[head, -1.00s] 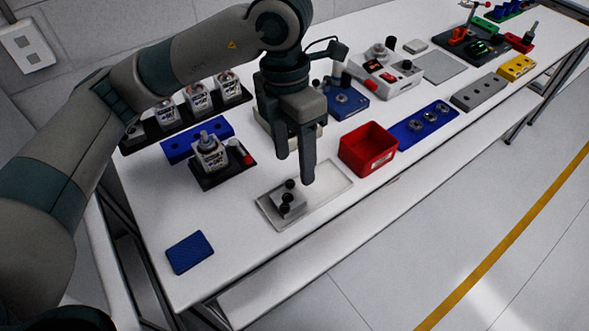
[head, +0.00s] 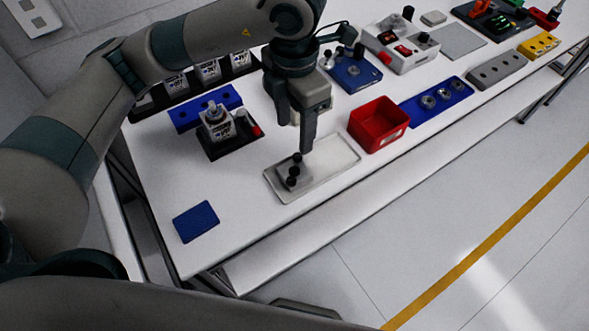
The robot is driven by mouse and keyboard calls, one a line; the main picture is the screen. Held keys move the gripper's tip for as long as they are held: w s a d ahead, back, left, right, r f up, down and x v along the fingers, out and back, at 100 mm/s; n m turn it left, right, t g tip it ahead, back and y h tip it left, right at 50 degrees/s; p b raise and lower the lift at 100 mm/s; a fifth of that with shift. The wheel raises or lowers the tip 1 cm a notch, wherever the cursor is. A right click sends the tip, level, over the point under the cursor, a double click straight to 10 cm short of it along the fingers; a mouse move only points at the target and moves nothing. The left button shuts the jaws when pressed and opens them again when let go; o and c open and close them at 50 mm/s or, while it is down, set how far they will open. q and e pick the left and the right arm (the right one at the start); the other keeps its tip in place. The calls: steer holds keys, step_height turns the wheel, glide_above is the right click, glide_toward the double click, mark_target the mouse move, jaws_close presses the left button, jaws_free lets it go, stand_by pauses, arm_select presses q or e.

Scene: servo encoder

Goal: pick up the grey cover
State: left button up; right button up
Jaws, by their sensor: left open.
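The grey cover (head: 288,182), a small grey piece with several black knobs, sits in the left part of a shallow pale tray (head: 335,170) near the table's front edge. My left gripper (head: 295,138) points down just above and behind the cover, its two fingers apart with nothing seen between them. One fingertip shows close to the topmost knob in the picture; whether it touches cannot be told. My right gripper is not in view.
A red bin (head: 378,125) stands right of the tray. A unit on a black base (head: 232,147) stands behind left, and a blue pad (head: 196,222) lies front left. A blue holed plate (head: 437,102) lies right. White table around the pad is clear.

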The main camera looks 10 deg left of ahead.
arm_select(q)
steer(key=p, duration=0.3)
glide_above(293, 168)
steer(key=s, duration=0.1)
step_height(293, 168, down, 8)
steer(key=shift+d+f, duration=0.25)
steer(key=shift+f, duration=0.1)
steer(key=shift+s+a+f+p, duration=0.1)
steer(key=shift+f+p, duration=0.25)
steer(key=shift+f, duration=0.1)
step_height(293, 168, down, 4)
steer(key=shift+s+r+p, duration=0.15)
steer(key=shift+p, duration=0.9)
steer(key=shift+f, duration=0.3)
